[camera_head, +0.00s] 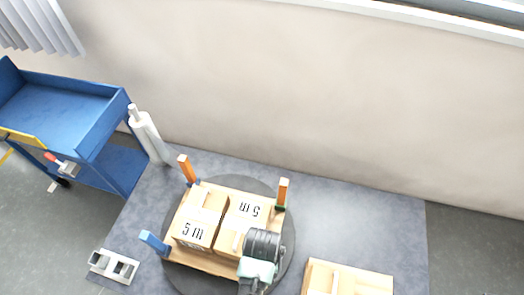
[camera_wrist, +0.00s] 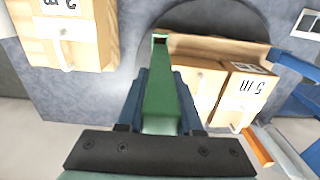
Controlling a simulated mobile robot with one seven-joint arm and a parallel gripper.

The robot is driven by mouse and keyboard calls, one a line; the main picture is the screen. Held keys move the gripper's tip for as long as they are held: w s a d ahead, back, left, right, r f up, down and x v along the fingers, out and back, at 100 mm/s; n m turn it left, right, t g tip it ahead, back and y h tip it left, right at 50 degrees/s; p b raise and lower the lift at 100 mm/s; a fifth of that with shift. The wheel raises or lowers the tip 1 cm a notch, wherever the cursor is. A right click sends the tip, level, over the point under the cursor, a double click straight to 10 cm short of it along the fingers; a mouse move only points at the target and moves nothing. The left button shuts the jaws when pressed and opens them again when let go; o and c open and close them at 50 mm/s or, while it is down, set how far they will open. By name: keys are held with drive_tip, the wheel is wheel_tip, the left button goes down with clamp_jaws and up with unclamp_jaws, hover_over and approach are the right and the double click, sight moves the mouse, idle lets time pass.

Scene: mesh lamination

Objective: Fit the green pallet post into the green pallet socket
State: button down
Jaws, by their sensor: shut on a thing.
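In the wrist view, the green post (camera_wrist: 161,95) is held between the blue fingers of my gripper (camera_wrist: 161,112). It reaches away from the gripper to a corner of the wooden pallet (camera_wrist: 215,45). A dark-edged square end (camera_wrist: 159,40) shows at that corner; I cannot tell whether it is the socket or the post's own tip, nor whether they touch. In the head view, my arm covers the near right pallet corner and hides the green post. An orange-topped post (camera_head: 283,189) with green at its foot stands at the far right corner.
Cartons (camera_head: 250,208) marked "5 m" fill the pallet. Another orange post (camera_head: 187,169) and a tilted blue post (camera_head: 153,243) stand at its left corners. More cartons (camera_head: 348,279), a grey block (camera_head: 112,266), a white roll (camera_head: 149,136) and a blue cart (camera_head: 75,110) stand around.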

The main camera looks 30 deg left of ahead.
drive_tip(key=shift+f+b, duration=1.8)
drive_tip(key=shift+f, duration=1.1)
drive_tip(key=shift+p, duration=0.85)
drive_tip(key=shift+f+b, duration=1.85)
drive_tip(key=shift+f, duration=0.7)
drive_tip(key=shift+c, duration=2.4)
unclamp_jaws()
wheel_tip(320, 180, up, 13)
drive_tip(key=p, duration=0.1)
drive_tip(key=shift+p, duration=0.4)
